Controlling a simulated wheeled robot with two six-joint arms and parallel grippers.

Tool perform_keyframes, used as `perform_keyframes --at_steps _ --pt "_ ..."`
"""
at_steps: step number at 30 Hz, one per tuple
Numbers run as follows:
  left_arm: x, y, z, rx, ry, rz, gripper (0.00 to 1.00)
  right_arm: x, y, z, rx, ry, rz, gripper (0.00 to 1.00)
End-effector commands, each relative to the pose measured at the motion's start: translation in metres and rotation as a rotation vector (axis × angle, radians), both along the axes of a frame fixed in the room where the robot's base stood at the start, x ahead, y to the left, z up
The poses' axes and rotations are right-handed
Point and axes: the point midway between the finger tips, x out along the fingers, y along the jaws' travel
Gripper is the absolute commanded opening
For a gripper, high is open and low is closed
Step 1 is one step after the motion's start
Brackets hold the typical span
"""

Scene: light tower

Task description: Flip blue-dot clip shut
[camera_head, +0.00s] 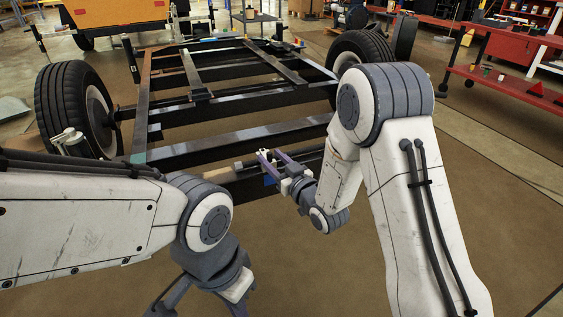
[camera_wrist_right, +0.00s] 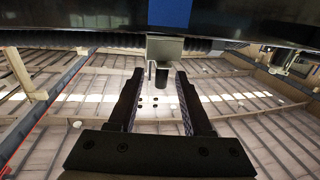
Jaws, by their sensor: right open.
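A blue patch (camera_wrist_right: 170,13) marks the dark beam at the top of the right wrist view, and blue also shows beside my right gripper in the head view (camera_head: 270,181). Below the patch, a small grey metal clip (camera_wrist_right: 164,48) with a black lower end hangs down from the beam. My right gripper (camera_wrist_right: 158,84) is open, with its two black fingers on either side of the clip's lower end. I cannot tell whether they touch it. In the head view this gripper (camera_head: 269,157) is at the frame's front beam. My left gripper (camera_head: 205,295) hangs low, partly cut off.
The black trailer frame (camera_head: 225,140) has crossbars and a wheel (camera_head: 75,108) at each side. A dark ribbed hose (camera_wrist_right: 80,42) runs along the beam beside the clip. A red bench (camera_head: 515,88) stands at the right. The brown floor in front is clear.

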Motion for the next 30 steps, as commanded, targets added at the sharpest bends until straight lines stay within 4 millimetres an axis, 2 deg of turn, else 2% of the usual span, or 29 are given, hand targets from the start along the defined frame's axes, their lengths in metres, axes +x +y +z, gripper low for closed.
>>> perform_keyframes --at_steps 1,4,10,26,30 --pt "0.000 0.000 0.009 0.000 0.000 0.000 0.00 -0.010 -0.006 0.003 0.000 0.006 -0.003 0.50" --pt "0.000 0.000 0.015 0.000 0.000 0.000 0.00 -0.026 -0.015 0.003 0.000 0.004 -0.002 0.50" --pt "0.000 0.000 0.020 0.000 0.000 0.000 0.00 -0.047 -0.026 0.001 0.000 0.001 -0.001 0.50" --pt "0.000 0.000 0.020 0.000 0.000 0.000 0.00 -0.051 -0.027 0.001 0.000 0.001 0.000 0.50" --pt "0.000 0.000 0.030 0.000 0.000 0.000 0.00 -0.051 -0.018 0.010 -0.041 0.043 0.010 0.50"
